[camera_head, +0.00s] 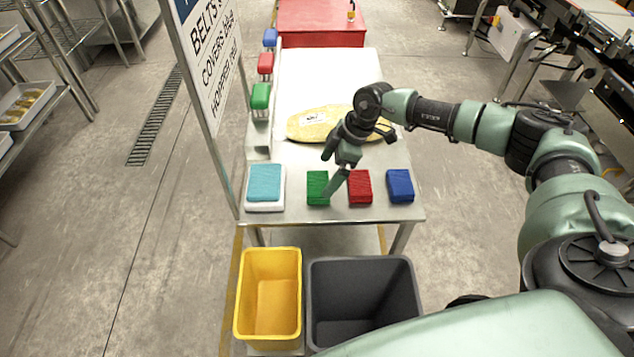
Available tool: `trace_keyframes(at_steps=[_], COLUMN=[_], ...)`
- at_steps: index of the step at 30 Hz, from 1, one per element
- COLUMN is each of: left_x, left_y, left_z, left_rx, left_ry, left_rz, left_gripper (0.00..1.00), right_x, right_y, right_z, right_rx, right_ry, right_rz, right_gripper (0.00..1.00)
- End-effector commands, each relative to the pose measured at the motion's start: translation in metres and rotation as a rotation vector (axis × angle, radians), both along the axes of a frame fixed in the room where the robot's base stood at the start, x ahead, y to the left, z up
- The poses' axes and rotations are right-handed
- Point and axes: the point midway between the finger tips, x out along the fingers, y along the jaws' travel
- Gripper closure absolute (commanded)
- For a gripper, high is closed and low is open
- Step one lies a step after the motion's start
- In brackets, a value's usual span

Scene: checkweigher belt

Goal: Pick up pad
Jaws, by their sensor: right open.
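A green pad (316,188), a red pad (359,187) and a blue pad (400,185) lie in a row on the near end of the metal table (290,210). A teal pad (265,182) lies in a white tray (264,208) to their left. My right gripper (330,173) is open and empty, reaching down by the green pad. One finger covers part of the green pad's right side. I cannot tell whether it touches it. My left gripper is out of view.
A yellow bin (270,325) and a dark grey bin (314,300) stand before the table. A tan bag (300,124) lies behind the pads. Red, green and blue holders (260,96) line the left edge, near a sign (212,60). Conveyor machinery stands at right.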

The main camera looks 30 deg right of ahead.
Motion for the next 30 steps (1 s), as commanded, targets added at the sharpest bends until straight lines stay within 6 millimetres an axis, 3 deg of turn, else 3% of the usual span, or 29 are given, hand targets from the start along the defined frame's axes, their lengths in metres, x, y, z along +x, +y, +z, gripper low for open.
trace_keyframes(at_steps=[4,9,14,19,24,30], left_x=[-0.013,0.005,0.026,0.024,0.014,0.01], left_y=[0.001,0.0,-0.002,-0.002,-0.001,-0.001], left_z=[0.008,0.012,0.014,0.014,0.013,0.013], left_rx=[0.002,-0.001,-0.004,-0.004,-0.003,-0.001], left_ry=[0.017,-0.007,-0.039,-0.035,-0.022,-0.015], left_rz=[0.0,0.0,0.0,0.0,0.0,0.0], left_gripper=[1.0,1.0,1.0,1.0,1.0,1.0], right_x=[0.004,0.009,0.011,0.011,0.01,0.011], right_y=[0.007,0.014,0.016,0.016,0.016,0.016], right_z=[-0.017,-0.041,-0.048,-0.048,-0.048,-0.047], right_rx=[0.001,0.002,0.0,0.001,0.001,0.001], right_ry=[0.002,0.001,-0.002,-0.002,-0.002,-0.002], right_rz=[0.001,0.001,0.001,0.001,0.001,0.001], right_gripper=[0.0,0.0,0.0,0.0,0.47,0.5])
